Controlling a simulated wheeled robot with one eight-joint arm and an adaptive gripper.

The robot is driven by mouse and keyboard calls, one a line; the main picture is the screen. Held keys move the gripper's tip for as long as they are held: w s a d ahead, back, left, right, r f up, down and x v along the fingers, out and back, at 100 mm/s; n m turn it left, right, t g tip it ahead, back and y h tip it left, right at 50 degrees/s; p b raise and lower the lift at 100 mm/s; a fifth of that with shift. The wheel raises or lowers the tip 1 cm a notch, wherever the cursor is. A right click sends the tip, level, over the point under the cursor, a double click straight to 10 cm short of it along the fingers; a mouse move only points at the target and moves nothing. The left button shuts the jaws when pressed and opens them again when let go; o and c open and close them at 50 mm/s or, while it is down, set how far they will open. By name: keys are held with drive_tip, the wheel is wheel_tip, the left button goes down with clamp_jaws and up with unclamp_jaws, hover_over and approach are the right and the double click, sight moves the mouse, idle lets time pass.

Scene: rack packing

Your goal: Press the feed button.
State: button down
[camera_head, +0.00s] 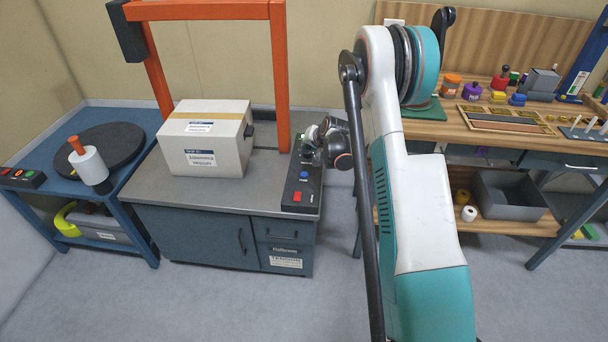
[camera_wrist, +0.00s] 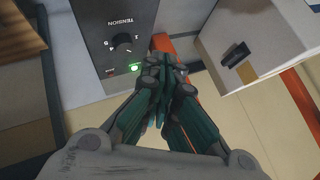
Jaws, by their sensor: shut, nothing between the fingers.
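The dark control panel (camera_head: 300,188) lies on the right edge of the grey strapping table. It carries a blue button (camera_head: 304,174) and a red switch (camera_head: 297,196) toward its near end; their labels are too small to read. My gripper (camera_head: 309,148) is over the panel's far end, beyond the blue button, and partly covers that end. In the wrist view my gripper (camera_wrist: 162,68) has its fingers together and empty, beside a lit green light (camera_wrist: 134,67) and a knob (camera_wrist: 123,42) marked TENSION. Contact with the panel cannot be told. The blue button is not in the wrist view.
A labelled white box (camera_head: 205,150) sits left of the panel, under the orange arch (camera_head: 281,75). A wooden workbench (camera_head: 460,125) with small parts stands at right.

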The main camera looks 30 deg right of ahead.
sight(307, 173)
drive_tip(key=shift+d+f, duration=0.3)
drive_tip(key=shift+f, duration=0.35)
drive_tip(key=shift+f+b, duration=2.25)
drive_tip(key=shift+f, duration=2.15)
drive_tip(key=shift+f, duration=0.4)
